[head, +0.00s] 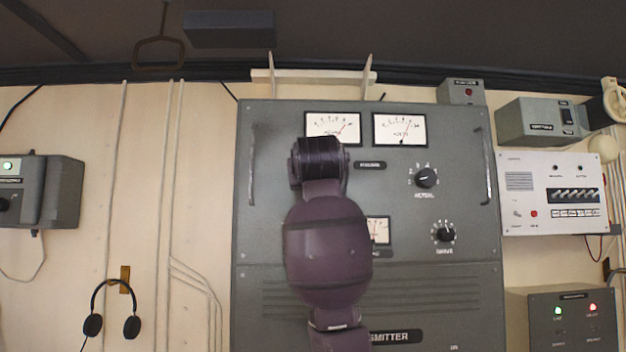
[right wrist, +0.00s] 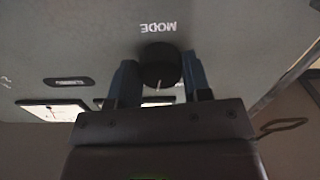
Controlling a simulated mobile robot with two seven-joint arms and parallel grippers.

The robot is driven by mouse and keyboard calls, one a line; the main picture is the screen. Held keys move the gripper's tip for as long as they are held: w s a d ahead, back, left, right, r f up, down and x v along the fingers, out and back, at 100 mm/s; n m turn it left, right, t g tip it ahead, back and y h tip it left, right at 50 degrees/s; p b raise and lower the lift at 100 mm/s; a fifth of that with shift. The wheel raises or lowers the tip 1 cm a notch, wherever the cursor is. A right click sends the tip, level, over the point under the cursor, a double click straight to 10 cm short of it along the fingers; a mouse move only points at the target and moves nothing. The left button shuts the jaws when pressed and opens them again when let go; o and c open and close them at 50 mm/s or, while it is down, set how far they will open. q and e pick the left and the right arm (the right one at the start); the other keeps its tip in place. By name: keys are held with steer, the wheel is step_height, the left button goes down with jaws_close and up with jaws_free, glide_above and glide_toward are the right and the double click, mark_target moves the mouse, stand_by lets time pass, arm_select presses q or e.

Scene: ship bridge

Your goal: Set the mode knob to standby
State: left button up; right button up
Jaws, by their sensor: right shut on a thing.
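The mode knob (right wrist: 160,66) is a round black knob with a white pointer line. The pointer line points toward the gripper's palm. In the head view my right arm covers the mode knob and the gripper's fingers. My left gripper is not in view.
The transmitter panel (head: 270,250) also carries two meters at the top, an upper right knob (head: 426,177) and the drive knob (head: 443,234). Handles (head: 486,165) stand out at its sides. A headset (head: 111,310) hangs at left, and a white switch panel (head: 520,215) is at right.

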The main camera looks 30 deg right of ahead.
arm_select(q)
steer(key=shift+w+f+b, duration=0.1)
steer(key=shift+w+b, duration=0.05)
steer(key=shift+b, duration=0.15)
arm_select(e)
steer(key=shift+r+n, duration=0.15)
steer(key=shift+n, duration=3.05)
steer(key=o, duration=0.9)
arm_select(q)
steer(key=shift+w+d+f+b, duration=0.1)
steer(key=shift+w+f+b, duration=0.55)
steer(key=shift+b, duration=0.7)
arm_select(e)
steer(key=shift+v, duration=5.45)
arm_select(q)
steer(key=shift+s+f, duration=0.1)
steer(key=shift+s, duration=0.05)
arm_select(e)
steer(key=shift+d, duration=0.1)
